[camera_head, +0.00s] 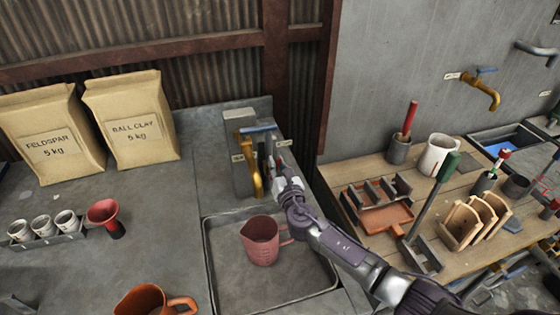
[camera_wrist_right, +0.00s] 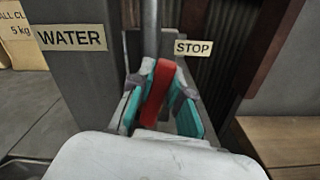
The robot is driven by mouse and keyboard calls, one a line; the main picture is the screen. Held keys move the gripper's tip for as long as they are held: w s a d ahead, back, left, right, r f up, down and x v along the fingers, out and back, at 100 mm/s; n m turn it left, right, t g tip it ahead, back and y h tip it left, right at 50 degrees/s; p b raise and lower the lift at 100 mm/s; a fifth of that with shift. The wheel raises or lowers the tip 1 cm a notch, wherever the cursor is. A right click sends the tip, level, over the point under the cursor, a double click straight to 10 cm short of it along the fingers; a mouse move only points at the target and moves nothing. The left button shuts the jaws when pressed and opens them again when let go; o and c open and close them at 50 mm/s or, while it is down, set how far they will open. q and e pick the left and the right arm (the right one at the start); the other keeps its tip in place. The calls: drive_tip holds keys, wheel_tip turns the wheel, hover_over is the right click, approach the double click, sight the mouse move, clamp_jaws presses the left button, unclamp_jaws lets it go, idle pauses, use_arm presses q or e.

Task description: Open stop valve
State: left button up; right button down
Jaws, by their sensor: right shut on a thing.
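The stop valve's red lever (camera_wrist_right: 157,92) stands between the teal finger pads of my right gripper (camera_wrist_right: 166,88) in the wrist view. The gripper is shut on it. A STOP label (camera_wrist_right: 194,47) is just right of the lever. In the head view my right gripper (camera_head: 279,165) is beside the brass water tap (camera_head: 255,181), at the grey block behind the sink, and largely hides the valve. The lower part of the valve cannot be seen. My left gripper is not in view.
A pink jug (camera_head: 262,242) stands in the sink basin (camera_head: 222,284) below the tap. The tap has a blue handle (camera_head: 257,129). Bags of feldspar (camera_head: 52,130) and ball clay (camera_head: 130,122) stand at left. A wooden bench (camera_head: 345,178) with tools is at right.

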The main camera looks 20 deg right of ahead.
drive_tip(key=shift+a+n+p, duration=0.4)
drive_tip(key=shift+n, duration=0.5)
drive_tip(key=c, duration=1.1)
unclamp_jaws()
drive_tip(key=shift+s, duration=0.15)
drive_tip(key=s, duration=1.1)
drive_tip(key=shift+s+d, duration=0.2)
drive_tip(key=shift+s, duration=0.2)
drive_tip(key=shift+f, duration=0.1)
